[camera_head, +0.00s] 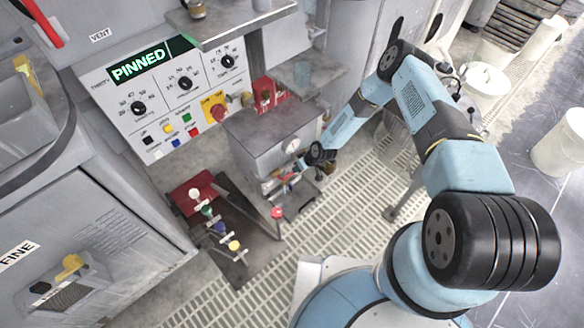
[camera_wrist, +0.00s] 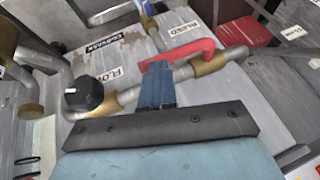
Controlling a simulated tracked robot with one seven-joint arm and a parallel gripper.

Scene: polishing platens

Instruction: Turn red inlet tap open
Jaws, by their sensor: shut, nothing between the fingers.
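The red tap (camera_wrist: 192,51) shows in the wrist view as a curved red lever handle above a metal pipe with brass fittings. Its raised part slants up to the right. My gripper (camera_wrist: 158,75) is shut and empty. Its blue fingertips overlap the left end of the red handle in the picture; I cannot tell whether they touch it. In the head view my gripper (camera_head: 289,181) is low at the front of a grey box with a round gauge (camera_head: 292,146). The tap is too small and covered there to make out clearly.
A black knob (camera_wrist: 83,93) is on the pipework left of my fingers. Labelled panels lie behind the pipe. Grated floor (camera_head: 355,215) lies in front.

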